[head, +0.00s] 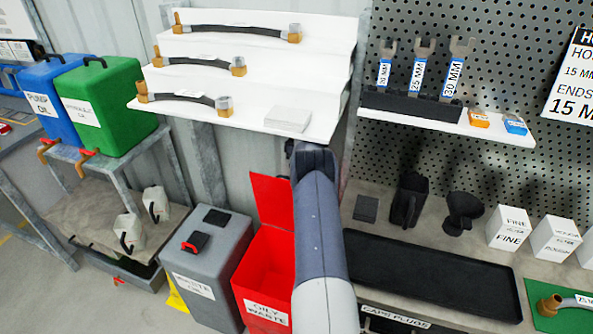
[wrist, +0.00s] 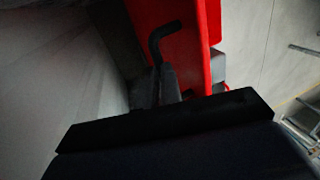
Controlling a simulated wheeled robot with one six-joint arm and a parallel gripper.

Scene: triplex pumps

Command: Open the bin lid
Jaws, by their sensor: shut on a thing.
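The red bin (head: 262,287), labelled "OILY WASTE", stands on the floor at lower middle in the head view. Its red lid (head: 271,200) is raised steeply at the back, and the bin's inside shows below it. My arm covers the right side of the bin and lid. In the wrist view a red panel that looks like the lid (wrist: 187,62) fills the upper middle. A bent black handle (wrist: 163,38) lies against it. My gripper (wrist: 158,84) is dark in the wrist view and shut on this handle. My gripper is hidden in the head view.
A grey waste bin (head: 207,262) stands just left of the red bin. White shelves with hoses (head: 240,75) hang above. A bench with a black tray (head: 430,280) lies right of my arm. Green and blue cans (head: 105,105) stand at the left.

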